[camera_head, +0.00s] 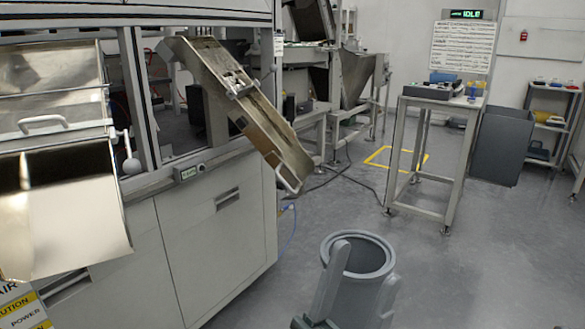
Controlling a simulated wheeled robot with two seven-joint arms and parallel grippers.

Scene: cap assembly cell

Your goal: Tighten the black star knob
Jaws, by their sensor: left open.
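I cannot make out a black star knob for certain. A sloping metal chute (262,122) comes out of the machine's front, with small metal fittings (236,84) across its upper part. A small knob-like end (271,69) shows beside the chute's right edge, too small to tell its shape. My left gripper (364,265) is at the bottom middle, its two grey fingers apart. It is well below and to the right of the chute. A round grey rim with a dark inside shows between and behind the fingers. My right gripper is not in view.
The machine cabinet (222,245) fills the left, with a hinged metal cover (60,205). A small control box (190,172) sits on its edge. A tall metal stand (430,150) and a dark grey bin (502,145) are at the right. The grey floor (480,260) at right is clear.

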